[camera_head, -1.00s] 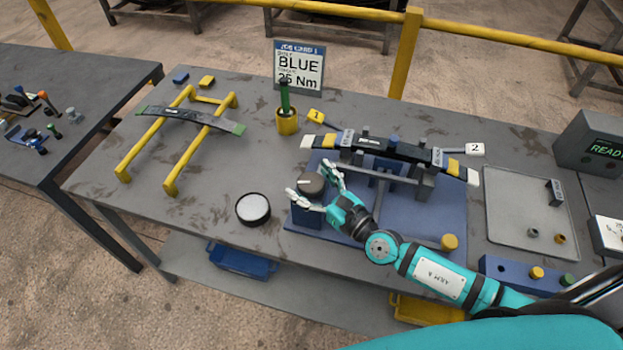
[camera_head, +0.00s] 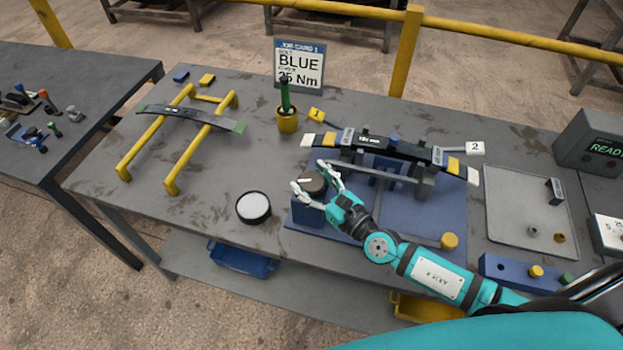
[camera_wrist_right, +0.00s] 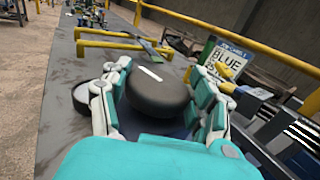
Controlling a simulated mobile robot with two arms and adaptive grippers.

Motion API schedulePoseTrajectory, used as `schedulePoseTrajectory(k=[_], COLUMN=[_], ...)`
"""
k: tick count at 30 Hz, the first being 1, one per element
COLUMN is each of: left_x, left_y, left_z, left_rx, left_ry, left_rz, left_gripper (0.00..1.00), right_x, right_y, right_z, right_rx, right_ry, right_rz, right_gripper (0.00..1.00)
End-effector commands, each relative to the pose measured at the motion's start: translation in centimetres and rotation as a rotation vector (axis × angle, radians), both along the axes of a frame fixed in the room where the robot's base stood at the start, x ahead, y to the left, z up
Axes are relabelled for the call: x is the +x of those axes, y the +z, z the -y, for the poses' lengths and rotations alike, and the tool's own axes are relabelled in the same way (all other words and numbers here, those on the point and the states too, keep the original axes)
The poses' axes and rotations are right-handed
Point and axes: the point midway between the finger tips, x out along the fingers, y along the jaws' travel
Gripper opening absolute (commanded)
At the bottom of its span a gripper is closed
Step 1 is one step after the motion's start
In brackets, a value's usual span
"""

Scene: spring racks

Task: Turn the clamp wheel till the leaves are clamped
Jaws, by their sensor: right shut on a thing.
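The clamp wheel (camera_head: 314,182) is a dark round knob with a white mark on top, on a blue block at the fixture's front left. It fills the middle of the right wrist view (camera_wrist_right: 158,92). My right gripper (camera_head: 311,180) is shut on the wheel, with one finger on each side of it. My left gripper is not in view.
A round black-rimmed dish (camera_head: 253,207) stands left of the wheel. A yellow rack (camera_head: 182,150) holds another leaf. A green-handled tool stands in a yellow cup (camera_head: 287,122). A grey tray (camera_head: 500,215) lies on the right.

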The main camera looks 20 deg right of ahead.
Motion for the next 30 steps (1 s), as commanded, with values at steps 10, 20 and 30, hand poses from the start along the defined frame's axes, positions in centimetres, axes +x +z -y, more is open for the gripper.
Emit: schedulePoseTrajectory(k=[10, 20, 30], left_x=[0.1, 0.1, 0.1], left_y=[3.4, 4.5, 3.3], left_z=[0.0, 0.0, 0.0], left_rx=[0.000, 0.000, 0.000], left_ry=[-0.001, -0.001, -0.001], left_rz=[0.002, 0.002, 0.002], left_gripper=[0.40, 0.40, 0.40], right_x=[-0.1, -0.1, -0.1], right_y=[0.4, -0.1, -0.4], right_z=[-0.2, -0.3, -0.3], right_rx=[0.006, 0.005, 0.001], right_ry=[-0.188, -0.494, -0.767], right_rz=[-0.007, -0.007, -0.004], right_gripper=[0.28, 0.29, 0.29])
